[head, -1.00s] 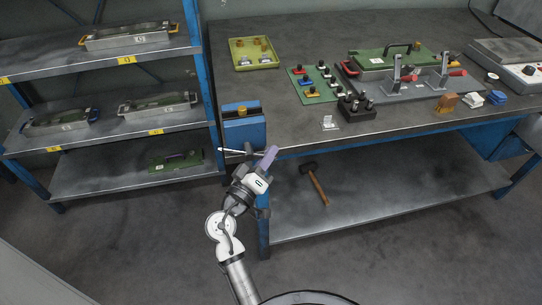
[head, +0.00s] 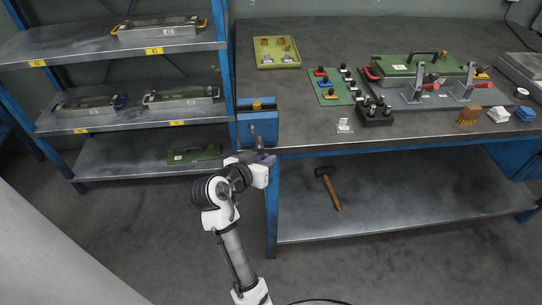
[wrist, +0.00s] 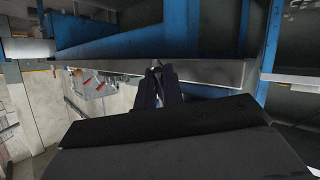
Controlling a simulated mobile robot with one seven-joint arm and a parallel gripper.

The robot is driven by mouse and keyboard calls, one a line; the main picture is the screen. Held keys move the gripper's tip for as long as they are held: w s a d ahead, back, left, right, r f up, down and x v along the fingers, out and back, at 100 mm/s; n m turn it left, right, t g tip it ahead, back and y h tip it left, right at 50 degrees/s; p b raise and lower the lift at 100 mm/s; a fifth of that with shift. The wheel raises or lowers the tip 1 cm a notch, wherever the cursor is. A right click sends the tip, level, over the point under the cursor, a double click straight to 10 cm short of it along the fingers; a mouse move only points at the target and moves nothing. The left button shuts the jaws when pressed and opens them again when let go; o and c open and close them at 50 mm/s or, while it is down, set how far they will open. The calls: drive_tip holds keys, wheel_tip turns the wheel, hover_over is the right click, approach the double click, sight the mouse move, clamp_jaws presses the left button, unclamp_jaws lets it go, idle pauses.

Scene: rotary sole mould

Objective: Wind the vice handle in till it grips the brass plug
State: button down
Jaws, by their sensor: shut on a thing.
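The blue vice (head: 258,127) is at the left front corner of the bench in the head view. The brass plug (head: 264,105) shows at its top, between the jaws. I cannot see whether the jaws touch it. My gripper (head: 262,155) is at the front of the vice, just below the bench edge, shut on the vice handle. The handle is mostly hidden behind my gripper and wrist. In the wrist view, the dark fingers of my gripper (wrist: 157,72) are close together, with a small pale piece at their tips.
The workbench (head: 330,135) stretches right, with a green tray (head: 278,62), a black block (head: 375,117) and a brush (head: 468,116) on it. A mallet (head: 328,187) lies on the lower shelf. A rack of moulds (head: 130,100) stands close on the left.

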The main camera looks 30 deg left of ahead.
drive_tip(key=s+a+m+g+y+p, duration=0.1)
drive_tip(key=g+y, duration=0.1)
drive_tip(key=s+a+m+g+y+p, duration=0.1)
drive_tip(key=m+p, duration=0.1)
drive_tip(key=shift+a+f+g+y+p, duration=0.1)
drive_tip(key=shift+a+g+y+p, duration=0.2)
drive_tip(key=shift+g+y, duration=0.1)
idle(0.5)
drive_tip(key=c, duration=1.5)
unclamp_jaws()
drive_tip(key=shift+s+d, duration=0.1)
drive_tip(key=shift+d, duration=0.05)
drive_tip(key=p+v, duration=0.5)
drive_tip(key=v, duration=0.7)
